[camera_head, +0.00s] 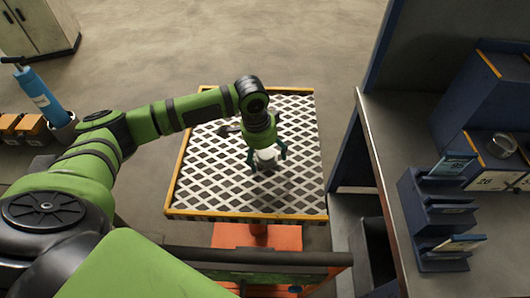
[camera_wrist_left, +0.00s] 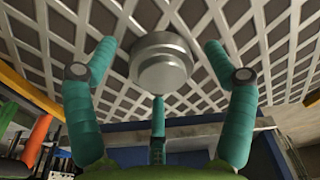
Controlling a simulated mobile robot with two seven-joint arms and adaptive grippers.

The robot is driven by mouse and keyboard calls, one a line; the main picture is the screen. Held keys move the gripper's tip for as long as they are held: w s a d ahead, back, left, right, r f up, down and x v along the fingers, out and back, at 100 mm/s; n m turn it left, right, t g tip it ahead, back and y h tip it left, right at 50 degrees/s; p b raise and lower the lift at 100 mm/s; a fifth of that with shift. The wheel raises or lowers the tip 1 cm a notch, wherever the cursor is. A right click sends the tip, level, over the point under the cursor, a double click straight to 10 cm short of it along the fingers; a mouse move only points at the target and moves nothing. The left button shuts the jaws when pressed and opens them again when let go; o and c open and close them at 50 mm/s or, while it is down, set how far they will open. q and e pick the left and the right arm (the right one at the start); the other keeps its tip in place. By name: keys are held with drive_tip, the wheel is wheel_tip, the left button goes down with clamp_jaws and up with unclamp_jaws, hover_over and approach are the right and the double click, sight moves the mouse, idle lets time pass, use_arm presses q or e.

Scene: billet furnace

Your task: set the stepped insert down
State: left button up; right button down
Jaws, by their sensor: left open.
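The stepped insert (camera_wrist_left: 160,62) is a silver-grey metal piece with a wide round flange and a narrower round step. In the left wrist view it sits against the white lattice top of the table (camera_head: 200,185). My left gripper (camera_head: 267,160) is open, with its teal fingers spread around the insert. Gaps show between the side fingers and the insert; the third fingertip is close to its edge, and I cannot tell whether it touches. In the head view the gripper and wrist largely hide the insert. My right gripper is not in view.
The lattice table has a raised yellow rim and free room around the gripper. A workbench (camera_head: 400,130) at right carries a dark blue holder (camera_head: 440,220) with cards. A blue cylinder (camera_head: 42,98) and orange boxes (camera_head: 30,127) stand at left.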

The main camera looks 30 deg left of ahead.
sight(259, 156)
use_arm(q)
wheel_tip(259, 156, up, 12)
drive_tip(key=s+a+b, duration=0.1)
drive_tip(key=shift+s, duration=0.2)
idle(1.4)
